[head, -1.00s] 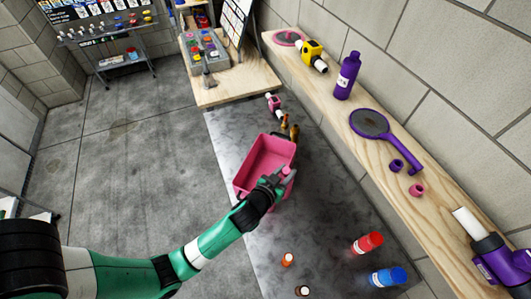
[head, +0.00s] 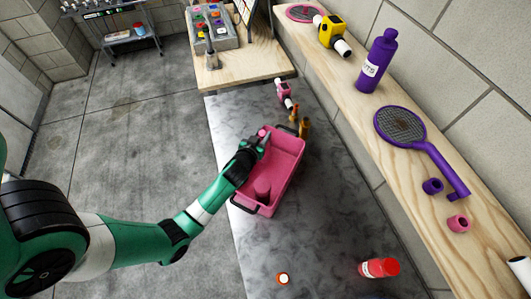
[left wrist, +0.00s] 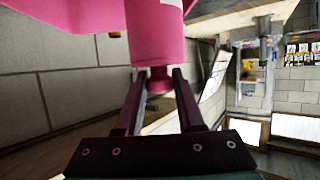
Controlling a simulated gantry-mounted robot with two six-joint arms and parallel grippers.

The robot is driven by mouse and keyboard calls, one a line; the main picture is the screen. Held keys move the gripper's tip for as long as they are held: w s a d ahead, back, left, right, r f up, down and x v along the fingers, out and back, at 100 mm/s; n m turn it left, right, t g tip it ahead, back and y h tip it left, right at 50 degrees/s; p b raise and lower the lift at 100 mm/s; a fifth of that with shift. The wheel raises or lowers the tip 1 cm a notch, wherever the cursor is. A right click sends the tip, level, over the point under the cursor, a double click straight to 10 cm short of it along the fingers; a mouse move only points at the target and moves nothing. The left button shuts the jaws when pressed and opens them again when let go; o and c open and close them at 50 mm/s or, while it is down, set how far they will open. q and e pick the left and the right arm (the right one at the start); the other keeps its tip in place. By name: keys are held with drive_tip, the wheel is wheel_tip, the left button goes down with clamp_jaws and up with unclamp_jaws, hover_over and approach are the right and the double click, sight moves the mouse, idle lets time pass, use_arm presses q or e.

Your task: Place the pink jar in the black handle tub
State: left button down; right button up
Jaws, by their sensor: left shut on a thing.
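The pink tub (head: 291,148) with black handles stands on the grey table. My left gripper (head: 263,138) is over the tub's left rim, at its far part. In the left wrist view my left gripper (left wrist: 158,78) is shut on the narrow end of the pink jar (left wrist: 158,30). The jar's wider body reaches up out of that frame. In the head view only a small bit of the jar (head: 264,131) shows, the gripper hiding most of it. My right gripper is not in view.
A red jar (head: 378,267) and an orange-rimmed cap (head: 283,279) are near the front. Small brown bottles (head: 303,127) and a pink tool (head: 284,94) are behind the tub. The wooden shelf at right holds a purple bottle (head: 377,62) and a purple round-headed tool (head: 400,125).

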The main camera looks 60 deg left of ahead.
use_arm(q)
wheel_tip(320, 180, down, 3)
drive_tip(key=shift+f+b, duration=0.1)
drive_tip(key=shift+b, duration=0.25)
wheel_tip(320, 180, down, 4)
drive_tip(key=shift+r+b, duration=0.1)
drive_tip(key=shift+b, duration=0.85)
drive_tip(key=shift+r, duration=0.1)
drive_tip(key=shift+f, duration=0.25)
drive_tip(key=c, duration=0.5)
unclamp_jaws()
drive_tip(key=shift+r, duration=0.2)
